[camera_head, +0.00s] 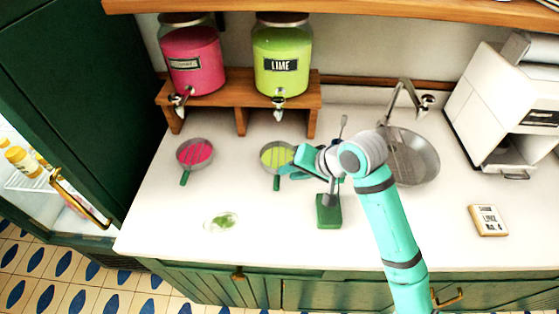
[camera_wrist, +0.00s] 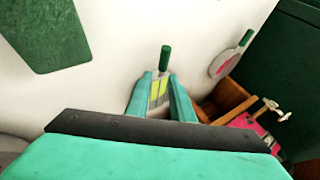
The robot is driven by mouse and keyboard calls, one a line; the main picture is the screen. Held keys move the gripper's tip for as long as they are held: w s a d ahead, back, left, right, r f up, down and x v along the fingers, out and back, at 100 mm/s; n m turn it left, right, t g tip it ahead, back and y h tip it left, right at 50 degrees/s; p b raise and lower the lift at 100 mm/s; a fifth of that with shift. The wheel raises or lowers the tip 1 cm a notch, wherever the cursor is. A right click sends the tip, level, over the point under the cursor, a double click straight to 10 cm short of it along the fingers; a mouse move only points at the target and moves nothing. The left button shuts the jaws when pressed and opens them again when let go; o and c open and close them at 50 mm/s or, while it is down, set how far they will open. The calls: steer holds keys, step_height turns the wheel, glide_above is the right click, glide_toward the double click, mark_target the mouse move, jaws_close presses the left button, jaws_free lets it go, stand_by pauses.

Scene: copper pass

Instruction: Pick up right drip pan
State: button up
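The right drip pan (camera_head: 271,156) is a round grey pan with lime-green showing between its bars and a green handle toward the counter's front. It lies on the white counter before the lime dispenser. My gripper (camera_head: 287,165) is at its right side, with fingers spread. In the wrist view, the pan (camera_wrist: 158,91) shows between the two teal fingers of my gripper (camera_wrist: 159,78), its handle beyond the tips. The fingers hide much of the pan; I cannot tell whether they touch it. The left drip pan (camera_head: 195,153), pink inside, also shows in the wrist view (camera_wrist: 222,64).
A wooden stand (camera_head: 240,97) holds the pink dispenser (camera_head: 192,62) and the lime dispenser (camera_head: 281,65) behind the pans. A green-based upright tool (camera_head: 328,213) stands below my wrist. A sink (camera_head: 412,160) is to the right. A small plate (camera_head: 221,222) lies front left.

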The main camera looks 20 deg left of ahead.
mark_target(277, 181)
steer(key=shift+x, duration=2.8)
steer(key=shift+a+r, duration=0.15)
jaws_close()
